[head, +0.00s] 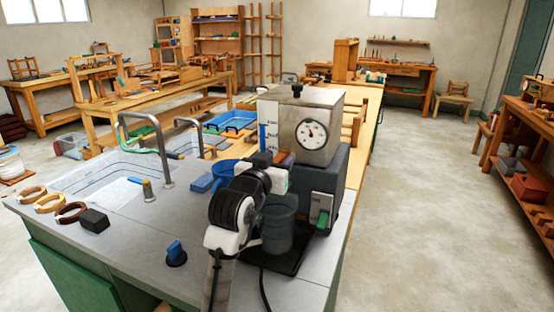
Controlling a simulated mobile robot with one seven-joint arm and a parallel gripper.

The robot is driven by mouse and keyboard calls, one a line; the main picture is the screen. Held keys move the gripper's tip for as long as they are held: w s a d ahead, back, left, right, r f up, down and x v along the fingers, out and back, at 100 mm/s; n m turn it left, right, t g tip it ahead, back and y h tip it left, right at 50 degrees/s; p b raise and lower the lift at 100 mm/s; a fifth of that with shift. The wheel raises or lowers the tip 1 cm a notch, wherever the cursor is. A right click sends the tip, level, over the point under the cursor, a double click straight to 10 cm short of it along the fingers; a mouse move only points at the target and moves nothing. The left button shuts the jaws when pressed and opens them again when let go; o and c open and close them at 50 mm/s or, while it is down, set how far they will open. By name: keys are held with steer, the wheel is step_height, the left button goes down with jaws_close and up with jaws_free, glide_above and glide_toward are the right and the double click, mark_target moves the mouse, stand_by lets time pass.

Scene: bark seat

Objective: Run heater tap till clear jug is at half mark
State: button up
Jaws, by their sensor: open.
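The heater (322,120) is a metal box with a round dial on its front, set on a dark grey body at the right end of the counter. A smoky see-through jug (280,230) stands upright in front of it on a black tray (291,262). I cannot make out a water level or half mark in the jug. My arm reaches up from the front, and my gripper (277,165) is open at the heater's left front, above the jug. The tap is not clearly seen; my gripper and arm hide that area and part of the jug's left side.
A green switch (323,219) is on the heater's lower front. A sink with a tall faucet (149,150) is at left. Floor at right is clear.

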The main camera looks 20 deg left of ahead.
mark_target(279, 153)
jaws_close()
steer(key=shift+a+m+h+b, duration=0.15)
steer(key=shift+m+h+b, duration=0.2)
steer(key=shift+h, duration=0.15)
steer(key=m+h+b, duration=0.1)
steer(key=a+m+g+h, duration=0.1)
steer(key=h, duration=0.1)
steer(key=m+h+b, duration=0.1)
steer(key=h, duration=0.1)
steer(key=shift+w+a+f+b, duration=0.1)
steer(key=shift+w+a+b, duration=0.1)
steer(key=shift+a+b, duration=0.1)
steer(key=shift+w+a+m+g+h+b, duration=0.1)
steer(key=shift+w+a+m+g+h, duration=0.15)
steer(key=shift+m+g+h, duration=0.75)
steer(key=shift+w+a+m+g+h+b, duration=0.1)
steer(key=shift+a+m+g+h, duration=0.2)
steer(key=shift+m+g+h, duration=0.65)
steer(key=shift+w+a+m+g+h+b, duration=0.1)
steer(key=shift+w+a+m+g+h, duration=0.15)
steer(key=shift+m+g+h, duration=0.75)
steer(key=shift+n+t+h, duration=0.3)
steer(key=shift+t+h, duration=0.05)
steer(key=shift+t, duration=0.2)
